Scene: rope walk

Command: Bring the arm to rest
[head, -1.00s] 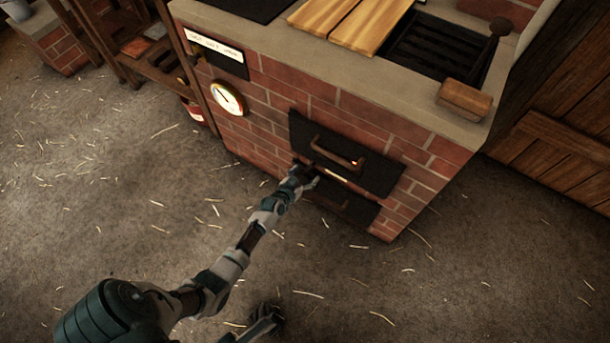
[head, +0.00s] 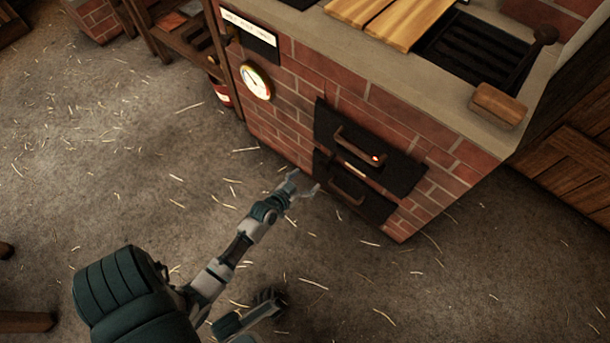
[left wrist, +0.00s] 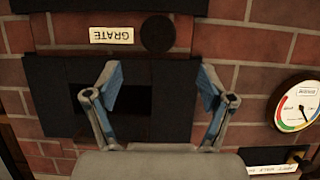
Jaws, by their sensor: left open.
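My left arm reaches from the lower left of the head view. Its gripper (head: 304,182) is open and empty, in front of the brick stove (head: 300,139) and apart from the lower dark door (head: 376,207).
The upper dark door (head: 392,170) has a bar handle. A round gauge (head: 257,82) sits on the brick front. A GRATE label (left wrist: 111,35) appears upside down. Wooden boards (head: 405,30) lie on top. The straw-strewn floor (head: 110,150) left of the stove is clear.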

